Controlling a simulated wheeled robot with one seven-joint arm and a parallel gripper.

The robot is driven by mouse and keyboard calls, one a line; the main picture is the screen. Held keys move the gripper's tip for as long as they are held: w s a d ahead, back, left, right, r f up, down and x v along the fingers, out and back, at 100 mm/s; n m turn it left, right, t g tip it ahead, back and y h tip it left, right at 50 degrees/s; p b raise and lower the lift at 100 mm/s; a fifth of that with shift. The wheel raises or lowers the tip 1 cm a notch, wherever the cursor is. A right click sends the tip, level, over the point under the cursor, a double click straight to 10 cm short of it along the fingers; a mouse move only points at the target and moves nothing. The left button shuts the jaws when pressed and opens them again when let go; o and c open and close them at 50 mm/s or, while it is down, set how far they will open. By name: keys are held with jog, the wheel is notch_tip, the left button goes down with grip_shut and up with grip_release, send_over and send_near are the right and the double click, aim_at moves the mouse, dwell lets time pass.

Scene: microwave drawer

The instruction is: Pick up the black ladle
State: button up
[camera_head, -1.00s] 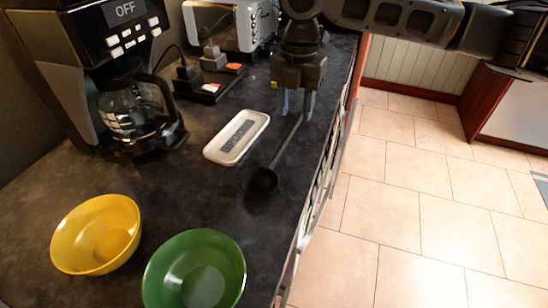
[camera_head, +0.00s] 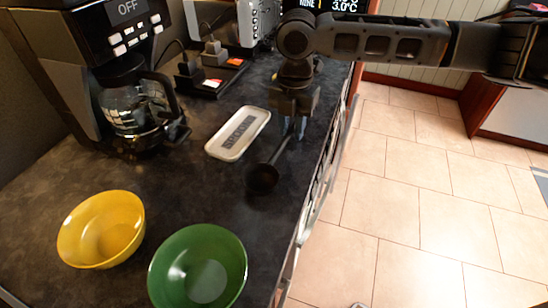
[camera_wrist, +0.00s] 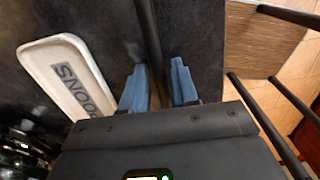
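The black ladle (camera_head: 262,178) lies on the dark countertop (camera_head: 110,180), its bowl toward the camera and its handle running back under my gripper. My gripper (camera_head: 294,128) is low over the handle, pointing down. In the wrist view the ladle's handle (camera_wrist: 148,40) runs down between the two blue fingertips of my gripper (camera_wrist: 159,85). The fingers are apart, with a gap beside the handle. Whether the fingertips reach down to the handle's level is unclear.
A white spoon rest (camera_head: 238,133) lies just left of the ladle. A coffee maker (camera_head: 120,95) and toaster (camera_head: 235,22) stand behind. A yellow bowl (camera_head: 100,230) and green bowl (camera_head: 198,268) are in front. The counter's right edge, with rail handles (camera_head: 322,190), is close.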

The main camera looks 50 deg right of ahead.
grip_shut()
jog(key=shift+r, duration=0.1)
